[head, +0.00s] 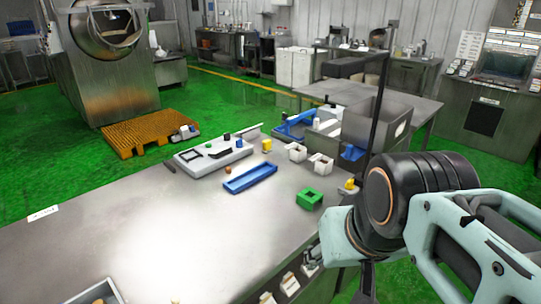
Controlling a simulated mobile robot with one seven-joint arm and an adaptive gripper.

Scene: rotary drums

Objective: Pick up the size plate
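I cannot tell for sure which thing is the size plate. A light grey flat plate (187,161) lies on the metal table, with a dark square frame, a dark piece and small blue parts on it. A blue shallow tray (250,178) lies just in front of it, to the right. My arm comes in from the right, its wrist at the table's right edge, well apart from both. A dark part below the wrist may be my gripper (366,280); its fingers are mostly hidden, and I see nothing held.
A dark post (380,90) rises beside a grey bin (376,125). An orange pallet (140,135) lies behind.

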